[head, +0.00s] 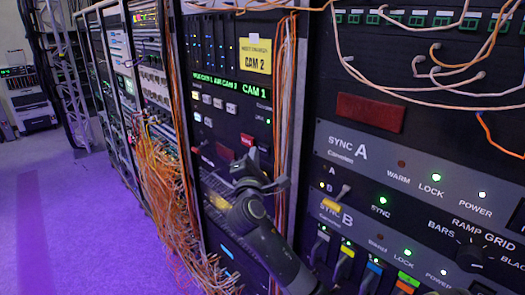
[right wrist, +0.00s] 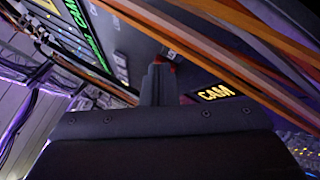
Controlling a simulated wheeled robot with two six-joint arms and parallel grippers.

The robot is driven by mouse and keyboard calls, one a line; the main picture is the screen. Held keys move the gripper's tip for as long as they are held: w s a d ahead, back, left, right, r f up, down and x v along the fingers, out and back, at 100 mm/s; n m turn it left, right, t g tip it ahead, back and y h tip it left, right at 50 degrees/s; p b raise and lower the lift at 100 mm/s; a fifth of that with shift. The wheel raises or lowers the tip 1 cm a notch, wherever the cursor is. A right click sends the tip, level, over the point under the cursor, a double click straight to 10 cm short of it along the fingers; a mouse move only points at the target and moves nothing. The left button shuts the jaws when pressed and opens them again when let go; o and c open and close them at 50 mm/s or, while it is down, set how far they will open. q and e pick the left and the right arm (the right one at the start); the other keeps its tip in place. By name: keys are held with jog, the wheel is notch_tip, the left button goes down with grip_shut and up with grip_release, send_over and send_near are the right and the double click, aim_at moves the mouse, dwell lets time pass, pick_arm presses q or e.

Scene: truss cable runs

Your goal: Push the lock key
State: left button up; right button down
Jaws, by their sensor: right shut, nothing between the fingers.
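My right gripper (head: 246,160) is shut and empty, in front of the dark button panel (head: 232,112) marked CAM 1. Its fingers also show in the right wrist view (right wrist: 159,82), pointing at the panel. A small red key (head: 247,139) lies just above the gripper tip. In the right wrist view, something red (right wrist: 170,66) shows just beyond the fingertips; I cannot tell whether they touch it. Another red key (head: 223,152) is to the left. No key's lettering is readable, so I cannot tell which is the lock key. My left gripper is not in view.
Orange cables (head: 287,90) hang close to the right of the button panel and cross the right wrist view (right wrist: 215,55). A yellow CAM 2 label (head: 256,55) is above. The SYNC panel (head: 400,170) stands right. Open floor (head: 75,220) lies left.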

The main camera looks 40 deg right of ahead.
jog(key=shift+d, duration=0.15)
dwell(0.5)
jog(key=shift+d+p, duration=0.3)
jog(key=shift+d, duration=0.05)
jog(key=shift+d, duration=0.25)
dwell(0.5)
jog(key=shift+a, duration=0.75)
jog(key=a, duration=0.6)
jog(key=shift+s, duration=0.25)
dwell(0.4)
